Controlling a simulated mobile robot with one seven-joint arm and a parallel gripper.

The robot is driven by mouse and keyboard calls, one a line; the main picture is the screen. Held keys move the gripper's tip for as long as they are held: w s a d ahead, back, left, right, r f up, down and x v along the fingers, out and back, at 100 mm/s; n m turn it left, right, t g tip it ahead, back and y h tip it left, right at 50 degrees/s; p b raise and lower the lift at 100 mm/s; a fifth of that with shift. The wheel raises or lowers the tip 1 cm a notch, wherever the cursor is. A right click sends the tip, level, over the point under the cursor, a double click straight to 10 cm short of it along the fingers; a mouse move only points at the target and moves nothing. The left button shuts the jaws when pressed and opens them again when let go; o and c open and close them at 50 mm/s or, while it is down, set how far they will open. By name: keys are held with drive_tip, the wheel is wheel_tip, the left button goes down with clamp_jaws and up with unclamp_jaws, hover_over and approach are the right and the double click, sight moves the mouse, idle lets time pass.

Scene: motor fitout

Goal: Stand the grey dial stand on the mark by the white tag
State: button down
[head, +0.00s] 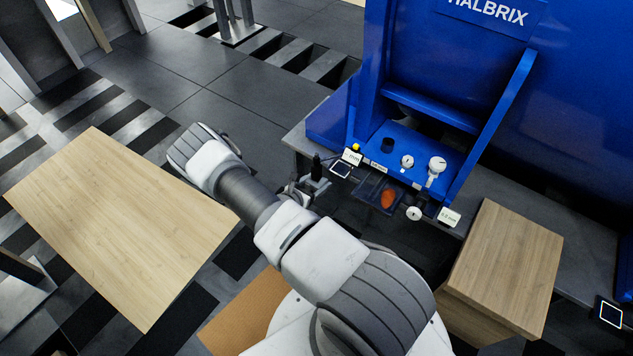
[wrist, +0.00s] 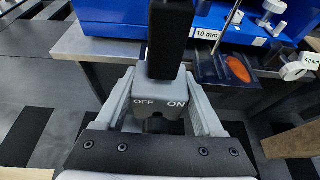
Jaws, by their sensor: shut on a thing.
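My gripper (head: 303,190) is shut on the grey dial stand (wrist: 158,92), a block marked OFF and ON with a thick black post (wrist: 168,40). It stands between the two fingers in the wrist view, roughly upright. In the head view its black post (head: 317,167) shows just left of the bench front, partly hidden by my gripper. A black square mark with a white outline (head: 341,169) lies on the bench edge, right of the stand. A white tag (head: 352,157) stands right behind that mark. I cannot tell how high the stand is held.
A dark tray with an orange-red piece (head: 388,198) lies right of the mark. White round dials (head: 437,165) stand on the blue fixture (head: 420,150). Other tags read 10 mm (wrist: 206,34) and 0.0 mm (head: 449,216). A wooden box (head: 507,262) stands at right.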

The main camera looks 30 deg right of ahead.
drive_tip(key=b, duration=0.6)
hover_over(342, 169)
drive_tip(key=s+a, duration=0.1)
drive_tip(key=a, duration=0.3)
drive_tip(key=shift+f, duration=1.65)
drive_tip(key=shift+w+d+f, duration=0.1)
drive_tip(key=shift+w+d, duration=0.15)
drive_tip(key=shift+d, duration=0.45)
drive_tip(key=shift+w+d+f, duration=0.1)
drive_tip(key=shift+w+d, duration=0.15)
drive_tip(key=shift+d, duration=0.5)
drive_tip(key=shift+w+d+f, duration=0.1)
drive_tip(key=shift+w+d, duration=0.15)
drive_tip(key=shift+d, duration=0.45)
drive_tip(key=shift+f, duration=0.35)
unclamp_jaws()
drive_tip(key=shift+f, duration=0.1)
drive_tip(key=shift+s+a+f, duration=0.1)
drive_tip(key=shift+s+f, duration=0.05)
drive_tip(key=shift+f, duration=0.05)
drive_tip(key=p+v, duration=0.6)
drive_tip(key=v, duration=1)
drive_tip(key=shift+r+p, duration=0.15)
drive_tip(key=shift+p, duration=0.2)
drive_tip(key=shift+s+a+r, duration=0.2)
drive_tip(key=shift+a, duration=0.35)
